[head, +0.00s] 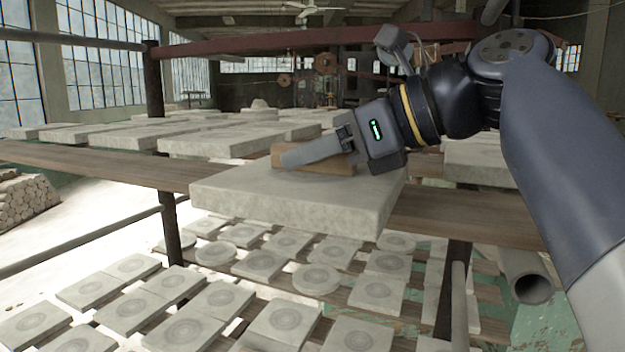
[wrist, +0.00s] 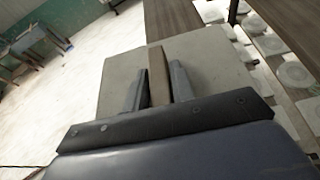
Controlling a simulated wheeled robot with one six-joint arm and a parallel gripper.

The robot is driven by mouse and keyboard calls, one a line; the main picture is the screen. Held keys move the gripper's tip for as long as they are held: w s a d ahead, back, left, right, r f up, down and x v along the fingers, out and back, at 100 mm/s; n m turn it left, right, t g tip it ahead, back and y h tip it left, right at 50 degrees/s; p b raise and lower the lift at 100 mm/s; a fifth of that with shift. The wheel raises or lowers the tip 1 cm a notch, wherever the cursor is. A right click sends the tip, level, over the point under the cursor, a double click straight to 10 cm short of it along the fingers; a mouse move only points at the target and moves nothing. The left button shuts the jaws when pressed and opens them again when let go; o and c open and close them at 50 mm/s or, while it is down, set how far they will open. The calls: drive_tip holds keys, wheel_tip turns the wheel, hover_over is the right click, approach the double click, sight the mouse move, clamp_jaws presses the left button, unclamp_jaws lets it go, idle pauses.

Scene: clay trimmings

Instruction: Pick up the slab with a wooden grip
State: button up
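A pale grey slab (head: 290,205) lies flat on a wooden shelf plank, its front part jutting past the plank's edge. A brown wooden grip (head: 345,166) stands on its top. In the wrist view the slab (wrist: 118,72) lies below my gripper, and the grip (wrist: 157,75) runs between the two fingers. My gripper (head: 308,152) is at the grip, with one finger on its near side. In the wrist view my gripper (wrist: 160,82) looks open, its fingers straddling the grip with narrow gaps. The grip's far side is hidden in the head view.
Other slabs (head: 225,140) lie on the shelf behind. Several round and square tiles (head: 265,262) fill the lower racks. A shelf post (head: 170,228) stands below left of the slab, and a pipe end (head: 530,285) shows at right. The wooden plank (head: 465,215) is bare right of the slab.

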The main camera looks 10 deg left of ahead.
clamp_jaws()
drive_tip(key=shift+r, duration=0.1)
idle(0.9)
